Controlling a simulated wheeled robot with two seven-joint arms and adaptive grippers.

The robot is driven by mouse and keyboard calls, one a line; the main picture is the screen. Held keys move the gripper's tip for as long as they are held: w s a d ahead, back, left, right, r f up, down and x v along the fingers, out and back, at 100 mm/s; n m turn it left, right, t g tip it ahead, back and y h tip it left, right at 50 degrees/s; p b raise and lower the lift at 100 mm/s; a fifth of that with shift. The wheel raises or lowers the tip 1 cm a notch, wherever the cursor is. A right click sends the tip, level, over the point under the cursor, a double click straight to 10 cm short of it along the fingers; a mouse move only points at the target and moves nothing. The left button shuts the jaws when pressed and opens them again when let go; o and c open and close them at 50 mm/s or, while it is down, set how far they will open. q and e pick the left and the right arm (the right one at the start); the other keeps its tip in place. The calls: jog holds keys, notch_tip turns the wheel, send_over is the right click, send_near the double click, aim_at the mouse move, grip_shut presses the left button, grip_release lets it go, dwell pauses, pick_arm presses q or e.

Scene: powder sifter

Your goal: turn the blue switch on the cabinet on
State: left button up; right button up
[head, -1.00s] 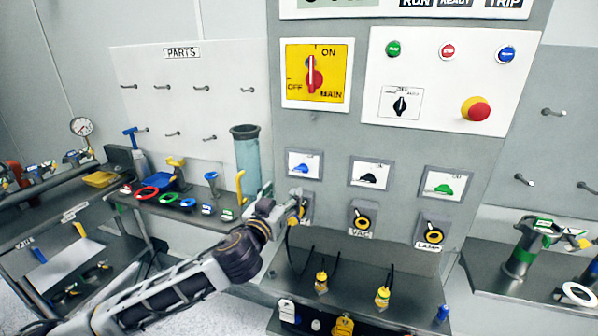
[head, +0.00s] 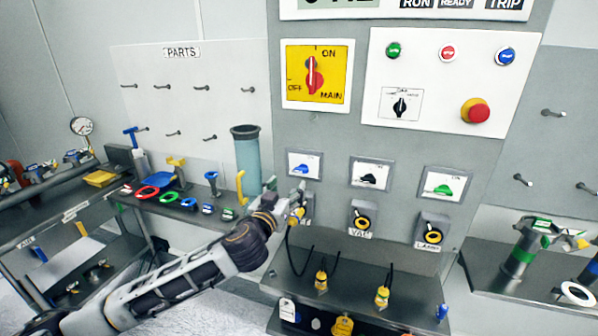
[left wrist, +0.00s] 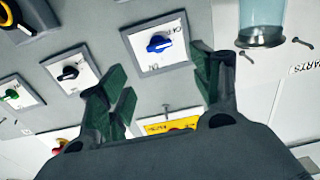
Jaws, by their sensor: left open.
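The blue switch (head: 301,169) is a small knob on a white plate in a grey frame, leftmost of a row of three on the cabinet (head: 335,135). In the left wrist view the blue switch (left wrist: 158,43) shows between the two green-padded fingers, beyond their tips. My left gripper (head: 300,192) is just below the switch plate in the head view, in front of the socket there, and partly hides that socket. In the left wrist view the left gripper (left wrist: 160,85) is open and empty, apart from the knob. My right gripper is not in view.
A black switch (head: 369,179) and a green switch (head: 443,190) sit to the right. Yellow-ringed sockets (head: 361,221) are below them. A shelf with yellow plugs (head: 321,281) juts out underneath. A clear blue cylinder (head: 248,160) stands left of the cabinet.

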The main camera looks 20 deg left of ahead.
aim_at(300, 171)
pick_arm(q)
jog(key=shift+w+d+r+p, duration=0.1)
jog(key=shift+w+p, duration=0.6)
jog(key=shift+w, duration=1.7)
jog(key=shift+w+d+p, duration=0.1)
jog(key=shift+w+p, duration=0.6)
jog(key=shift+w, duration=2.45)
jog(key=shift+c, duration=0.4)
jog(key=c, duration=0.9)
jog(key=shift+c, duration=0.3)
